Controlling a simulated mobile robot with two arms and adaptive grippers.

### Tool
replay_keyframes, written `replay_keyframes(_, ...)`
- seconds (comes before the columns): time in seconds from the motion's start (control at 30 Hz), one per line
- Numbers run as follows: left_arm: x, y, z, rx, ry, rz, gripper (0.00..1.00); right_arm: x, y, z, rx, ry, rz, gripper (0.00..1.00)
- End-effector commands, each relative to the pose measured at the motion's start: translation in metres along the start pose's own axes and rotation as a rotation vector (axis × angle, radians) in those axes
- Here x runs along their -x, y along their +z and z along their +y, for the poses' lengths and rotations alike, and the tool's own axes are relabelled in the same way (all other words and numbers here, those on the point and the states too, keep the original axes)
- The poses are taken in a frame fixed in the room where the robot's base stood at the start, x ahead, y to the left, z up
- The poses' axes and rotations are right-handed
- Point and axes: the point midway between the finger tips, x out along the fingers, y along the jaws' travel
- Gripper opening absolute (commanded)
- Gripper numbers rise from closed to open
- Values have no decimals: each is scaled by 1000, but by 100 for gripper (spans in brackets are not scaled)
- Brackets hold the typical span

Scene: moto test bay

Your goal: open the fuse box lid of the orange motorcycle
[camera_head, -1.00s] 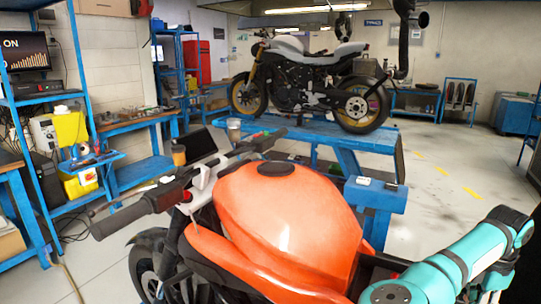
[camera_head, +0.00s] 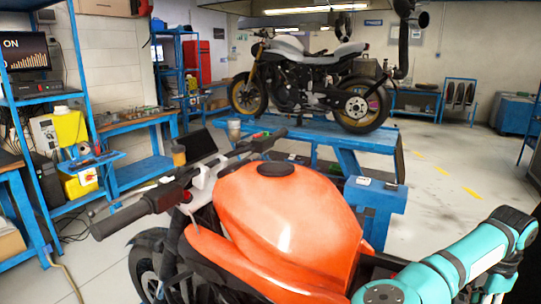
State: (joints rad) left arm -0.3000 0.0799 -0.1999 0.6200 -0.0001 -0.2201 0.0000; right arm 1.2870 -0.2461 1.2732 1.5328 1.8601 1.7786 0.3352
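The orange motorcycle (camera_head: 290,215) stands close in front of me. Its orange tank with a black cap fills the lower middle of the head view, and its handlebar reaches to the left. I cannot make out the fuse box lid; the part of the motorcycle behind the tank is cut off by the lower edge and partly covered by my teal arm at the lower right. Neither of my grippers shows in this view.
A blue lift table (camera_head: 345,138) with a grey motorcycle (camera_head: 300,75) stands behind. Blue shelves and a workbench (camera_head: 140,122) line the left. A small blue stand (camera_head: 376,200) is just beyond the tank. The floor (camera_head: 450,195) at the right is clear.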

Motion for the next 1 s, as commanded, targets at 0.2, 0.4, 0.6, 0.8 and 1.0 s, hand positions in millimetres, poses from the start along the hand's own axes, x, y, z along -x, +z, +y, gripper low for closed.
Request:
replay_keyframes(0.2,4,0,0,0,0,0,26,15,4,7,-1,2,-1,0)
replay_keyframes(0.4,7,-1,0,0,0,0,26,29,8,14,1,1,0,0)
replay_keyframes(0.6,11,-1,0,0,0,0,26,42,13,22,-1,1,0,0)
replay_keyframes(0.8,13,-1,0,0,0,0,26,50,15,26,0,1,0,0)
replay_keyframes(1.0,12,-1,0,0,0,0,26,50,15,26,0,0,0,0)
